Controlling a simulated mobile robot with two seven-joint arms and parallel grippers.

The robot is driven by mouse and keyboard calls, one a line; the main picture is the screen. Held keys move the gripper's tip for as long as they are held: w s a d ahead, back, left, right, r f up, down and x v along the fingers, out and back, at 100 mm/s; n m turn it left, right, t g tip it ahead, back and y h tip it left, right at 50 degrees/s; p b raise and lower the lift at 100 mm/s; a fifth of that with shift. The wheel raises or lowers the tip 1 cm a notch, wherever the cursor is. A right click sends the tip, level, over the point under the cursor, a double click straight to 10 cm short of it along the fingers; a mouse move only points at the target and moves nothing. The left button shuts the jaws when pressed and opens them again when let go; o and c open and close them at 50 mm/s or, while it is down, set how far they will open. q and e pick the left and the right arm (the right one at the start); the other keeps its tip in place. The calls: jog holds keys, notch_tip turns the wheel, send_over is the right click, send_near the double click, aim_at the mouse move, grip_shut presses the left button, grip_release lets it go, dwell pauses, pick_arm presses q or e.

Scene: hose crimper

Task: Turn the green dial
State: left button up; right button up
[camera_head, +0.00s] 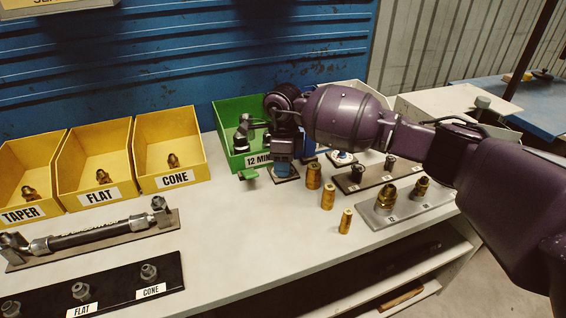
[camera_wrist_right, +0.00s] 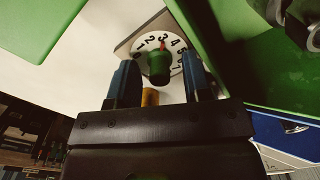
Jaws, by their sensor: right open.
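The green dial (camera_wrist_right: 159,66) is a green knob on a white disc with black numbers. Its red mark points near the 3 in the right wrist view. My right gripper (camera_wrist_right: 158,80) is open, with one blue finger on each side of the knob; I cannot tell whether either touches it. In the head view my right gripper (camera_head: 283,158) points down over the dial's small plate (camera_head: 287,179) and hides the knob. My left gripper is in neither view.
A green bin (camera_head: 233,110) stands just behind the gripper. Yellow bins (camera_head: 92,152) and a hose on a plate (camera_head: 90,237) are at left. The front middle tabletop is clear.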

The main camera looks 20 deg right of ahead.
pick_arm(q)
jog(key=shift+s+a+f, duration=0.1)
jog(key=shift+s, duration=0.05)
pick_arm(e)
jog(key=shift+c, duration=0.5)
grip_shut()
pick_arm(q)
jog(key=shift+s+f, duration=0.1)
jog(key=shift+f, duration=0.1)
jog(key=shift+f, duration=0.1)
pick_arm(e)
jog(key=shift+f+n, duration=0.1)
jog(key=shift+n, duration=0.2)
